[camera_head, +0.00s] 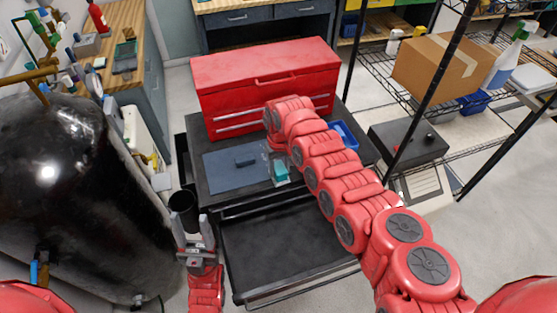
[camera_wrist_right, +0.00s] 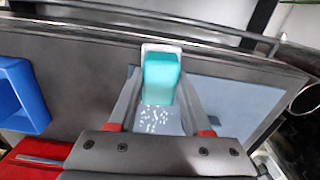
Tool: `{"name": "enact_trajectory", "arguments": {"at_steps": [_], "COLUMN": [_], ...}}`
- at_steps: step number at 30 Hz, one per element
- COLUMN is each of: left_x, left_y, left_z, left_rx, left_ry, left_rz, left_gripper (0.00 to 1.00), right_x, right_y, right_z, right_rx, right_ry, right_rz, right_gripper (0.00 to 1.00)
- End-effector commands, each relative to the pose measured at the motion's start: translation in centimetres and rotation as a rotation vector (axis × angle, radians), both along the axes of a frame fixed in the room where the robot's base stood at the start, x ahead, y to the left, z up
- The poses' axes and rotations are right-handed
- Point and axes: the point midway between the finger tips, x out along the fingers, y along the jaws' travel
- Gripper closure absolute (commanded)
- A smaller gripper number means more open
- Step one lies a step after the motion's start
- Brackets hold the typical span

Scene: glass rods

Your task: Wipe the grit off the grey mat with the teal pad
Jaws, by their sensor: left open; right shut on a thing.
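The grey mat (camera_head: 222,176) lies flat on the dark top of the cart, in front of the red tool chest. White grit (camera_wrist_right: 154,119) lies on the mat between my right gripper's fingers in the right wrist view. My right gripper (camera_wrist_right: 160,84) is shut on the teal pad (camera_wrist_right: 162,72). In the head view the teal pad (camera_head: 281,173) is at the mat's right edge; I cannot tell if it touches the mat. My left gripper (camera_head: 186,222) is open and empty, left of the open drawer.
A red tool chest (camera_head: 265,80) stands behind the mat. A blue bin (camera_head: 344,135) is to the right, partly behind my right arm; it also shows in the right wrist view (camera_wrist_right: 22,92). An empty open drawer (camera_head: 280,245) juts out in front. A black tank (camera_head: 75,190) stands at left.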

Motion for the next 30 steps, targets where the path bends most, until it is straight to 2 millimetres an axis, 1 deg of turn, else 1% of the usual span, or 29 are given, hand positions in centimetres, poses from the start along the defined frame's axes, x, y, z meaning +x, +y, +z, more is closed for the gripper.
{"name": "enact_trajectory", "arguments": {"at_steps": [1, 3, 6, 14, 18, 25, 26, 27, 29, 30], "left_x": [0.0, 0.0, 0.0, 0.0, 0.0, 0.0, 0.0, 0.0, 0.0, 0.0], "left_y": [0.0, 0.0, 0.0, 0.0, 0.0, 0.0, 0.0, 0.0, 0.0, 0.0], "left_z": [1.0, 1.7, 2.5, 3.3, 4.9, 7.2, 7.3, 6.7, 6.6, 6.5], "left_rx": [0.000, 0.000, 0.000, 0.000, 0.000, 0.000, 0.000, 0.000, 0.000, 0.000], "left_ry": [0.000, 0.000, 0.000, 0.000, 0.000, 0.000, 0.000, 0.000, 0.000, 0.000], "left_rz": [0.000, 0.000, 0.000, 0.000, 0.000, 0.000, 0.000, 0.000, 0.000, 0.000], "left_gripper": [0.50, 0.50, 0.50, 0.50, 0.50, 0.50, 0.50, 0.50, 0.50, 0.50], "right_x": [-0.2, -0.5, -0.9, -1.2, -1.7, -2.8, -3.0, -3.3, -3.8, -3.9], "right_y": [-0.1, -0.1, -0.1, -0.3, -0.5, -0.8, -0.8, -0.8, -0.9, -1.0], "right_z": [0.5, 0.5, 0.3, 0.1, 0.4, 0.2, 0.1, -0.5, -0.7, -0.5], "right_rx": [0.000, 0.001, 0.000, 0.001, 0.000, 0.002, 0.002, 0.003, 0.002, 0.004], "right_ry": [0.002, 0.003, 0.004, 0.005, 0.006, 0.008, 0.008, 0.006, 0.007, 0.003], "right_rz": [-0.001, 0.000, 0.001, 0.000, -0.001, 0.000, 0.000, 0.004, 0.005, 0.003], "right_gripper": [0.95, 0.95, 0.95, 0.95, 0.95, 0.95, 0.95, 0.95, 0.95, 1.00]}}
